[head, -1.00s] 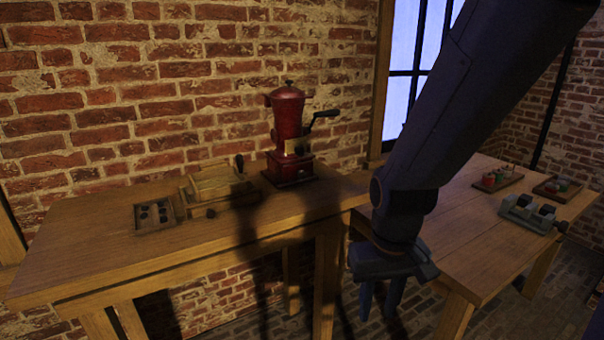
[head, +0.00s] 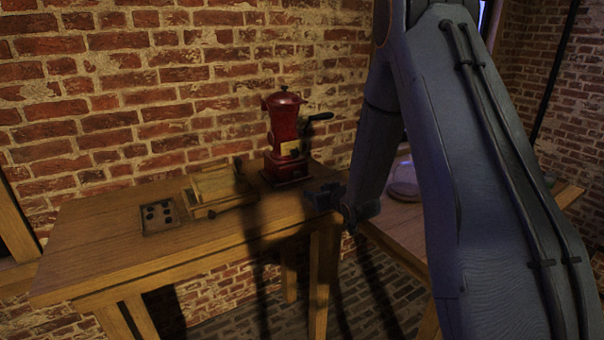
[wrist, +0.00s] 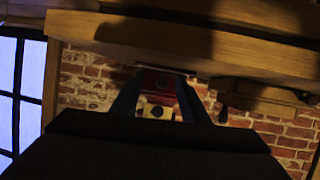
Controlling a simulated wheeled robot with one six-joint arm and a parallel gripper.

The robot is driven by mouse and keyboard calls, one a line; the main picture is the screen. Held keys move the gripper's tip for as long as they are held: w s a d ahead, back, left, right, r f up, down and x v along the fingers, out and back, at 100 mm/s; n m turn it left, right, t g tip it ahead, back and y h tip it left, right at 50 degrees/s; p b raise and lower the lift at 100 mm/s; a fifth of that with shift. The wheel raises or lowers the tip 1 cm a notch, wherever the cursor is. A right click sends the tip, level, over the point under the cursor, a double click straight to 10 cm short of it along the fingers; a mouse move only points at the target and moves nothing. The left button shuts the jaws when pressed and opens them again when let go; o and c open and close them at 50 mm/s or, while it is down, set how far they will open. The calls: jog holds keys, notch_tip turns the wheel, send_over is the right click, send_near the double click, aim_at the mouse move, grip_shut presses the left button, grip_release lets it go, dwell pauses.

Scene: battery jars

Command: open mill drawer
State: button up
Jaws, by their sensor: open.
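The red mill (head: 284,128) stands upright on the wooden bench against the brick wall, with a dark crank on its right and a brass plate on its front. Its square base (head: 287,168) is in shadow, and I cannot make out a drawer gap or knob. My gripper (head: 325,197) is open and empty at the bench's front edge, to the right of the mill and nearer the camera, apart from it. In the wrist view the picture is upside down; the mill's red base (wrist: 162,83) shows between the two dark fingers (wrist: 157,100).
A wooden box (head: 218,186) and a small tray with dark round pieces (head: 160,215) sit on the bench (head: 100,240) left of the mill. A second table (head: 405,220) is at the right, mostly hidden by my arm. Bare bench lies in front of the mill.

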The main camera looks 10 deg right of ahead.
aim_at(299, 175)
jog(key=shift+w+a+f+n+t+y, duration=0.15)
jog(key=shift+w+n+t+y, duration=0.25)
jog(key=shift+w+t+y, duration=0.65)
jog(key=shift+w+a+r+t+y+p, duration=0.1)
jog(key=shift+w+r+t+y+p, duration=0.1)
jog(key=shift+w+t+y+p, duration=0.5)
jog(key=shift+p+x, duration=0.85)
jog(key=shift+x, duration=2.8)
jog(key=shift+r, duration=0.1)
grip_shut()
jog(key=shift+s, duration=0.1)
